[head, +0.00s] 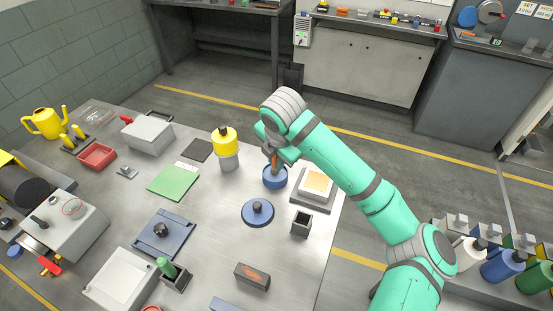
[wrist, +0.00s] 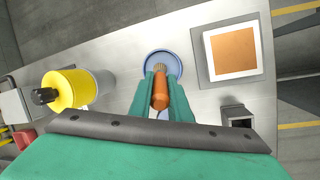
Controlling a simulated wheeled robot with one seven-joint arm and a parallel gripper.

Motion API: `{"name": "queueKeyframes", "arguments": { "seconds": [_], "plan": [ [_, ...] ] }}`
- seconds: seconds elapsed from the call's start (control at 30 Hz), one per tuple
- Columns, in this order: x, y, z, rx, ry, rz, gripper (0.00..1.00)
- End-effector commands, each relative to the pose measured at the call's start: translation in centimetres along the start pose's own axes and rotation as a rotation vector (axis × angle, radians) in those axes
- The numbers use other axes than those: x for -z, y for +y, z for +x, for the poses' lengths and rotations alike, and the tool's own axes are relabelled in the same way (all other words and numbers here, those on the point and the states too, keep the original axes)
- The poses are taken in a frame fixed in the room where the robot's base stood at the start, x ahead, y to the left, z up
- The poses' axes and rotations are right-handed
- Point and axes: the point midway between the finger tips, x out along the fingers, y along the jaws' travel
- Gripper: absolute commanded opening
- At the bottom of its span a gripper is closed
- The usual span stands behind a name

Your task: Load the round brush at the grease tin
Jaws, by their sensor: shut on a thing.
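My gripper (wrist: 160,95) is shut on the round brush (wrist: 160,92), which has an orange handle and pale bristles. In the wrist view the bristle end lies over the blue round tin (wrist: 177,66), which I take for the grease tin. In the head view the brush's orange handle (head: 274,160) points down into or just above the open blue tin (head: 275,182). I cannot tell whether the bristles touch the grease. A blue round lid with a dark knob (head: 250,219) lies on the table in front of the tin.
A white-framed tray with an orange pad (head: 315,183) stands right of the tin. A small dark square holder (head: 301,229) is in front of it. A yellow-topped grey cylinder (head: 226,157) stands to the left. Bare table (head: 205,220) lies left of the lid.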

Motion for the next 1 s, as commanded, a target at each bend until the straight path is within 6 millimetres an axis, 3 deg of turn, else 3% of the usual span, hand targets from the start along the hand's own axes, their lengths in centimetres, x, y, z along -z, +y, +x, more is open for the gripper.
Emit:
{"name": "queueKeyframes", "arguments": {
  "seconds": [1.0],
  "plan": [
    [0.15, -0.22, 0.73, 0.0, 0.0, 0.0, 0.0]
  ]
}}
